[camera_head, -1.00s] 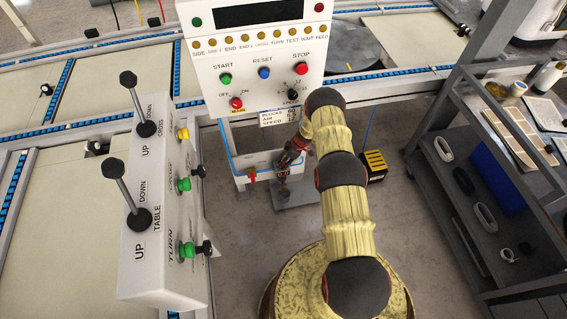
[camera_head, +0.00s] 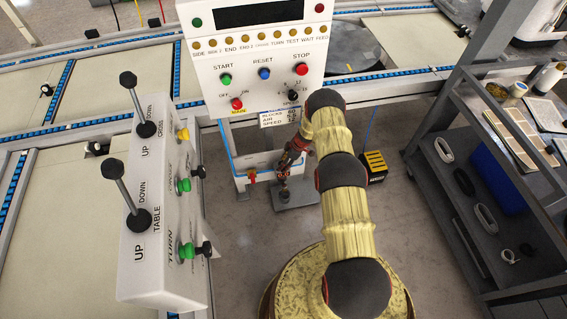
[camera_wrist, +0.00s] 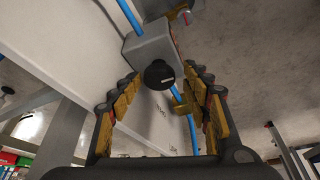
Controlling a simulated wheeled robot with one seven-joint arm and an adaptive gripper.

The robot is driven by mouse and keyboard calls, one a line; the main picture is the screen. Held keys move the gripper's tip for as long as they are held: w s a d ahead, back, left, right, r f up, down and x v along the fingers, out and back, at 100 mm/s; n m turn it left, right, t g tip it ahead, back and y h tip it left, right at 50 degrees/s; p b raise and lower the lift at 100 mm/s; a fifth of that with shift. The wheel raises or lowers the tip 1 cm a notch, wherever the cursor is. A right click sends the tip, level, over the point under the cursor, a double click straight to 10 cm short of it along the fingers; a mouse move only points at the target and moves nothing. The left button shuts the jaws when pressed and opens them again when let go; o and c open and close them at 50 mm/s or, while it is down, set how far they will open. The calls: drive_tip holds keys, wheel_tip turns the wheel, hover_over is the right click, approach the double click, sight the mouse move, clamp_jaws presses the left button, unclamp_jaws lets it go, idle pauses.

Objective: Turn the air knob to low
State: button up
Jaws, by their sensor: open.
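In the wrist view, a round black knob (camera_wrist: 158,74) sits on a grey box (camera_wrist: 150,42) with a blue hose running past it. My gripper (camera_wrist: 161,80) is open, with a yellow-padded finger on each side of the knob; I cannot tell whether either finger touches it. No marking for the knob's setting is readable. In the head view, my gripper's end (camera_head: 292,158) is small and partly hidden by my arm, in front of the white unit below the control panel. The knob cannot be made out there.
The white control panel (camera_head: 262,75) stands above, with buttons, a speed dial and a label card (camera_head: 280,118) below it. A lever box (camera_head: 160,215) is at left. A shelf cart (camera_head: 470,180) is at right. A black and yellow pedal (camera_head: 375,165) lies on the floor.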

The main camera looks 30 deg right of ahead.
drive_tip(key=v, duration=0.8)
idle(0.8)
